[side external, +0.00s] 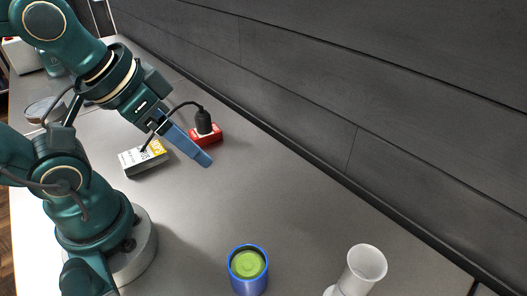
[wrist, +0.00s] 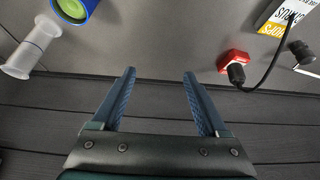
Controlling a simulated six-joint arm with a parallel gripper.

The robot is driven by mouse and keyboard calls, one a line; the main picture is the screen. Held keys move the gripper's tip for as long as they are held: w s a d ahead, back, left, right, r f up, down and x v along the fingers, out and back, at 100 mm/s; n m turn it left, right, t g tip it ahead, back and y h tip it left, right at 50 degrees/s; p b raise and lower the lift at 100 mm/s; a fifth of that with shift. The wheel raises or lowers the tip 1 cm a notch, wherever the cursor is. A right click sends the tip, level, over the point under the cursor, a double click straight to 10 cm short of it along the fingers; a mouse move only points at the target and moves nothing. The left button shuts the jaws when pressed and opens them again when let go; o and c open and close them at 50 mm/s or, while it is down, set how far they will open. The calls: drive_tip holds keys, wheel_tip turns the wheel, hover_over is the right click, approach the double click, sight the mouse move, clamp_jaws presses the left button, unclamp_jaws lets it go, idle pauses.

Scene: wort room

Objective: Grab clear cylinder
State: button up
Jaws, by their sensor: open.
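A whitish, see-through cylinder (side external: 360,268) with a wide round rim stands near the bottom right of the side view, cut off by the lower edge. It also shows in the wrist view (wrist: 33,47) at the upper left, with a broad foot at one end. My gripper (side external: 204,158) is well away from it, above the counter to the upper left in the side view. In the wrist view my gripper (wrist: 159,73) is open, with nothing between its two blue fingers.
A blue cup with green contents (side external: 248,272) stands left of the cylinder. A red block with a black plug and cable (side external: 206,137) and a grey-and-yellow box (side external: 144,158) lie near my gripper. A dark panelled wall (side external: 350,110) runs along the counter. Mid-counter is clear.

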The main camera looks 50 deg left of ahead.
drive_tip(key=shift+o, duration=0.5)
wheel_tip(320, 180, up, 4)
drive_tip(key=n+g+h, duration=0.7)
drive_tip(key=n+h, duration=0.7)
drive_tip(key=n, duration=0.4)
hover_over(354, 251)
drive_tip(key=shift+f, duration=0.2)
drive_tip(key=shift+m+y, duration=0.3)
wheel_tip(354, 251, down, 8)
drive_tip(key=shift+f, duration=0.1)
drive_tip(key=shift+d+f, duration=0.15)
drive_tip(key=shift+f, duration=0.35)
drive_tip(key=shift+x, duration=2.4)
drive_tip(key=shift+w, duration=0.1)
clamp_jaws()
